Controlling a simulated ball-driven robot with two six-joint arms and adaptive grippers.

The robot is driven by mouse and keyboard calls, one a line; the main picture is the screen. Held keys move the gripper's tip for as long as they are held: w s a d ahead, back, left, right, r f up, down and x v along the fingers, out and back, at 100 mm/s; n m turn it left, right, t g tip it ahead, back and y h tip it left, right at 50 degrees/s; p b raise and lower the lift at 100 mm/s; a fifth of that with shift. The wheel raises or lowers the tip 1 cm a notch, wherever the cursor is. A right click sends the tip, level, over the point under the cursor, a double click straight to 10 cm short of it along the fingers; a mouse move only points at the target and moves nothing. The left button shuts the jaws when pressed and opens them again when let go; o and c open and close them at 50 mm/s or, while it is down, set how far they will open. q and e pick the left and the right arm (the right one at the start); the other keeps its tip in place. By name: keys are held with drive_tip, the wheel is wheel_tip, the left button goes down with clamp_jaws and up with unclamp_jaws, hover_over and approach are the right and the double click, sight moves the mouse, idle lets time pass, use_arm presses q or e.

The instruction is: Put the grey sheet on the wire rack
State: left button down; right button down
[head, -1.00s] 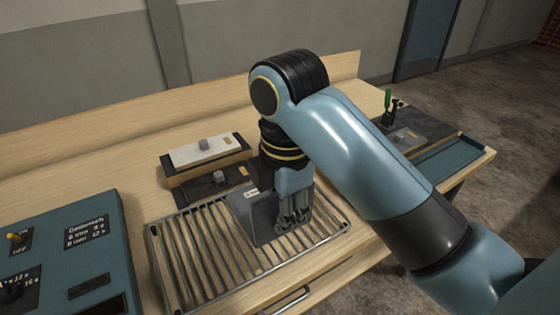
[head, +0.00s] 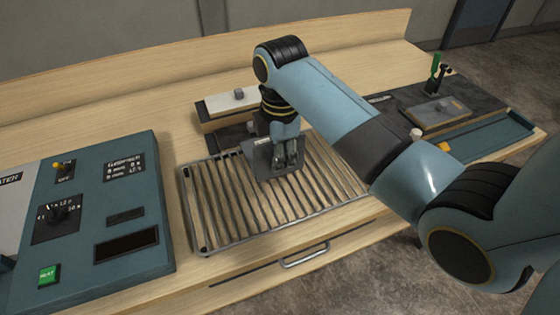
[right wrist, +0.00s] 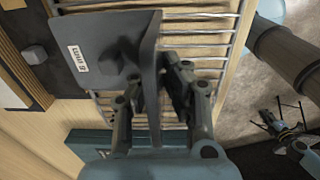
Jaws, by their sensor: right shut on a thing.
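The grey sheet (head: 257,159) looks bent, with a small "6 mm" label on one face in the right wrist view (right wrist: 112,58). My right gripper (head: 287,158) is shut on it, with fingers on both sides of its upright part (right wrist: 150,85). The sheet is over the back part of the wire rack (head: 222,243), and its lower edge looks close to the bars. I cannot tell whether it touches them. The rack, with its parallel bars, also shows behind the sheet in the right wrist view (right wrist: 205,40). My left gripper is not in view.
A blue console (head: 85,225) with knobs and a green button stands left of the rack. Behind the rack is a wooden block with a light plate (head: 225,103). At right are a dark mat with a grey plate (head: 438,112) and a blue tray (head: 490,138). Most rack bars are bare.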

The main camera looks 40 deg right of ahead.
wheel_tip(320, 180, down, 2)
drive_tip(key=shift+f, duration=0.1)
drive_tip(key=c, duration=1.4)
unclamp_jaws()
drive_tip(key=shift+c, duration=0.2)
wheel_tip(320, 180, up, 12)
drive_tip(key=shift+s+b, duration=0.15)
drive_tip(key=shift+b, duration=0.2)
drive_tip(key=shift+s, duration=0.1)
